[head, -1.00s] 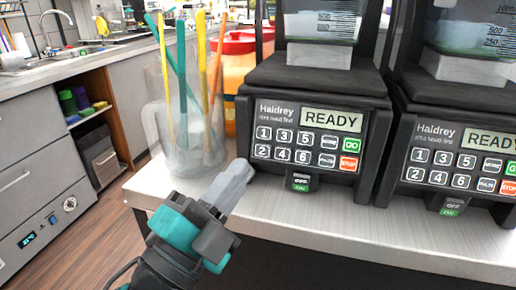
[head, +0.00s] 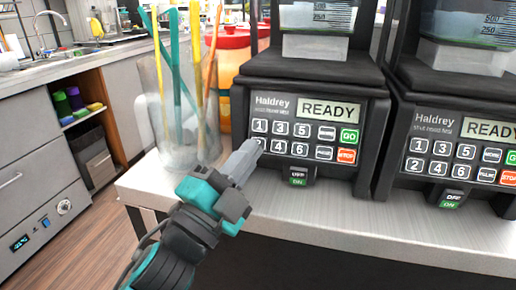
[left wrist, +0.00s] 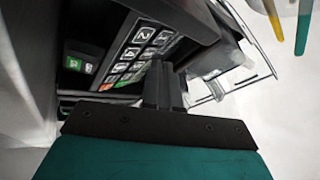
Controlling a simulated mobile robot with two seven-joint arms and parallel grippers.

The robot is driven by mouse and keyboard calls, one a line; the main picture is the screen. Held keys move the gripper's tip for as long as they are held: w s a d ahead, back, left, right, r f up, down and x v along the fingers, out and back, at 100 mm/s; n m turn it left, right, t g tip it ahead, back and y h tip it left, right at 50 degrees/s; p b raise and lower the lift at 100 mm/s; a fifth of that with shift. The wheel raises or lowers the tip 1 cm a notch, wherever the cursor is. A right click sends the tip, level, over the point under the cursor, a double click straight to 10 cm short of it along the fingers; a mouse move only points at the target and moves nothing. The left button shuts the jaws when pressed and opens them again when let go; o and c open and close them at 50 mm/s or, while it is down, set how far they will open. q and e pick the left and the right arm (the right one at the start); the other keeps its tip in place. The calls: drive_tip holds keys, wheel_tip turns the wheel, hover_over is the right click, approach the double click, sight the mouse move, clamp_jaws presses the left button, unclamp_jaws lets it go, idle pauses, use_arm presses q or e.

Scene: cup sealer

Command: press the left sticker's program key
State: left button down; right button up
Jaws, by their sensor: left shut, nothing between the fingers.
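The left machine's black front panel (head: 301,108) carries the name Haldrey, a display (head: 330,108) reading READY, number keys 1 to 6, a green GO key (head: 349,136) and an orange STOP key (head: 346,155). I cannot tell any sticker apart on it. My left gripper (head: 250,151) is shut and empty, its tip at the panel's lower left, covering most of the 2 key. In the left wrist view, the shut fingers (left wrist: 163,70) reach toward the keypad (left wrist: 140,50), where the 2 key shows clearly. I cannot tell whether the tip touches. My right gripper is out of view.
A second Haldrey machine (head: 462,145), also reading READY, stands close on the right. A clear jug (head: 170,125) with coloured sticks stands left of the panel, before a red-lidded container (head: 233,40). The counter's front strip (head: 330,215) is bare. An on/off switch (head: 298,177) sits below the keypad.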

use_arm(q)
drive_tip(key=shift+w+d+f, duration=0.15)
drive_tip(key=shift+w, duration=0.25)
drive_tip(key=shift+w+d+f, duration=0.1)
drive_tip(key=shift+w, duration=0.3)
idle(1.4)
drive_tip(key=shift+w+d+f, duration=0.1)
drive_tip(key=shift+w+d, duration=0.05)
drive_tip(key=shift+w, duration=0.2)
idle(0.7)
drive_tip(key=shift+w, duration=0.15)
idle(0.4)
drive_tip(key=shift+r, duration=0.25)
idle(0.5)
